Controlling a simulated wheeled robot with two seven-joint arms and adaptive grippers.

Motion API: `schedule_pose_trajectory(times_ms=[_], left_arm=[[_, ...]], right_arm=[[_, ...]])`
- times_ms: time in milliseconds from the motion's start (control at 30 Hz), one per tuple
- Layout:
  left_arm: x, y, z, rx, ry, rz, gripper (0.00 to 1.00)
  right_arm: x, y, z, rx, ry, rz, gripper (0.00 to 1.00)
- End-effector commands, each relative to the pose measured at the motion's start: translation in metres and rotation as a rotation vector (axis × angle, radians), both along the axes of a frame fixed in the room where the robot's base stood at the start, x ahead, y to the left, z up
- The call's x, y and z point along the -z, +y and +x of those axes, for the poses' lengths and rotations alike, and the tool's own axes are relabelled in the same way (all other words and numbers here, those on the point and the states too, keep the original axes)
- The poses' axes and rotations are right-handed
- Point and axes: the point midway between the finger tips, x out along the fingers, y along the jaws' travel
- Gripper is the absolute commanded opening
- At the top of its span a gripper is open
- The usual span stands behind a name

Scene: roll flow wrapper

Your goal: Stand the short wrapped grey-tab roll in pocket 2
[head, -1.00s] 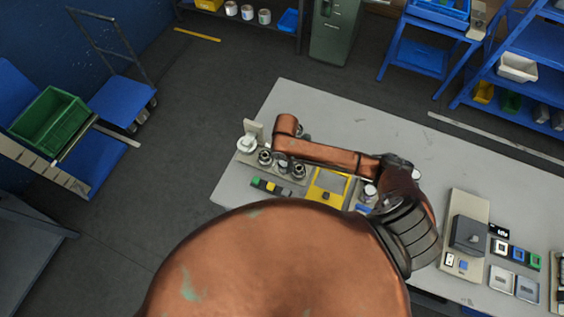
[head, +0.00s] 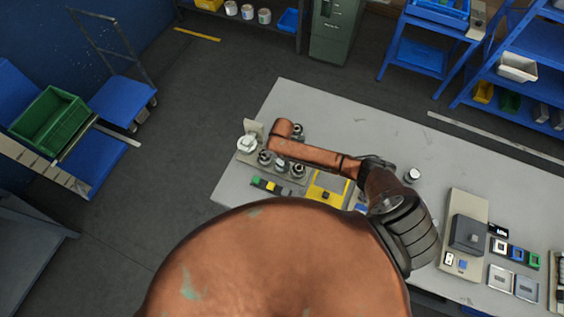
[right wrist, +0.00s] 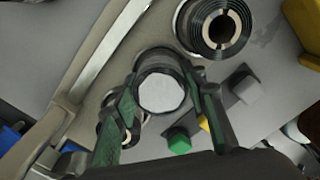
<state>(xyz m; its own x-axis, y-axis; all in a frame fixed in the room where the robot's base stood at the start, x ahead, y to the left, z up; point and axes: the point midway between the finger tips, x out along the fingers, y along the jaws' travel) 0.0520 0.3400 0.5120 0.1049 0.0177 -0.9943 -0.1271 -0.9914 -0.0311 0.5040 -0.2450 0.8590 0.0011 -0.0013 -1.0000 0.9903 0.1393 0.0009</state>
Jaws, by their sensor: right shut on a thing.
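My right gripper (right wrist: 162,88) is shut on a short round roll with a pale, flat top and a dark rim. The held roll (right wrist: 163,94) sits between the two fingers in the right wrist view; I see no grey tab on it. A black-ringed roll with a pale core (right wrist: 215,28) stands just beyond the held roll. I cannot tell which place is pocket 2. My left gripper is not in view.
Green (right wrist: 178,140) and grey (right wrist: 243,86) blocks are close to the right finger. A yellow-framed unit (head: 328,187) is right of the station. A pale-topped roll (head: 412,174) stands apart on the grey table (head: 370,122), whose back middle is clear.

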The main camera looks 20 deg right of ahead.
Motion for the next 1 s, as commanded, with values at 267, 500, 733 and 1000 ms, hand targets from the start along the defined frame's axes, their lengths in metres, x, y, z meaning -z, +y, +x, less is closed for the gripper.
schedule_pose_trajectory(times_ms=[267, 500, 733, 1000], left_arm=[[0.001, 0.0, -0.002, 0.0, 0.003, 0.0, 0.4], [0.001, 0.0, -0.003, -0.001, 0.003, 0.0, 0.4], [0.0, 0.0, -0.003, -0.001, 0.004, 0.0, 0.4], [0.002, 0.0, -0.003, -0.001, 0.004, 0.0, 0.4]], right_arm=[[0.003, 0.0, 0.0, 0.001, 0.0, 0.0, 0.49], [0.002, 0.0, 0.0, 0.001, 0.0, 0.0, 0.57], [-0.003, 0.0, 0.0, 0.0, -0.001, 0.001, 0.57], [-0.049, 0.0, 0.001, 0.0, -0.003, 0.001, 0.57]])
